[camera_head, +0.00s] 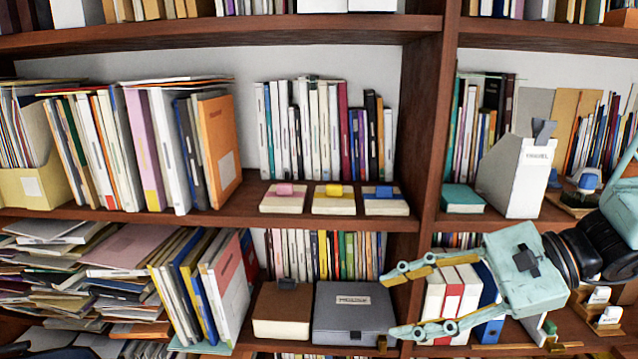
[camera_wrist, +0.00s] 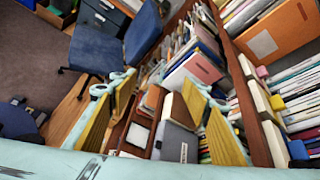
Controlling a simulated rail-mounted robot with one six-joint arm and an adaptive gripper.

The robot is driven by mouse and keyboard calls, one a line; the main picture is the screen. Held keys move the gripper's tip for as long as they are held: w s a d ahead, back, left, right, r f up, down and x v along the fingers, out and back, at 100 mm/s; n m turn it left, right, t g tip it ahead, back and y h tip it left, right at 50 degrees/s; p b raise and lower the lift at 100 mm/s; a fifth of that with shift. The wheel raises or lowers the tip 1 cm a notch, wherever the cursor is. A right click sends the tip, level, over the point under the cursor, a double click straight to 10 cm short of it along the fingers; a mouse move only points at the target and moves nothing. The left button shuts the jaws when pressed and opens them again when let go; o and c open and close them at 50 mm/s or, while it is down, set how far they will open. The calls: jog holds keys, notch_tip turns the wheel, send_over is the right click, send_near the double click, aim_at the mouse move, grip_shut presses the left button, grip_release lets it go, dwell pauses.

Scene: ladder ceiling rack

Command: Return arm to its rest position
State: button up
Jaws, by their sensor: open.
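My gripper (camera_head: 412,298) is at the lower right in the head view, its two pale teal fingers with yellow pads spread wide to the left. Nothing is between the fingers. It is in front of the lower shelf, beside a grey labelled box (camera_head: 352,312) and in front of white and red binders (camera_head: 462,292). In the wrist view the open fingers (camera_wrist: 160,120) frame the shelf below, with the grey box (camera_wrist: 176,142) between them in the picture. My arm enters from the right edge.
Three small boxes with pink, yellow and blue tabs (camera_head: 334,199) sit on the middle shelf (camera_head: 240,214). A brown box (camera_head: 282,312) stands left of the grey one. A white file holder (camera_head: 516,176) stands above my gripper. A blue chair (camera_wrist: 98,45) and open floor show at left in the wrist view.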

jog(key=s+r+n+g+h, duration=0.1)
jog(key=s+n+g+h, duration=0.2)
jog(key=s+n+h, duration=1)
jog(key=shift+s+d+r+n+t, duration=0.5)
jog(key=shift+s+d+r+t, duration=1.6)
jog(key=shift+s+d+r, duration=1.1)
jog(key=shift+y, duration=0.4)
jog(key=f+b, duration=0.1)
jog(key=f, duration=0.1)
jog(key=f+b, duration=0.1)
jog(key=b, duration=0.1)
jog(key=s+f+b, duration=0.1)
jog(key=f+b, duration=0.1)
jog(key=shift+d+f, duration=0.1)
jog(key=shift+f, duration=0.25)
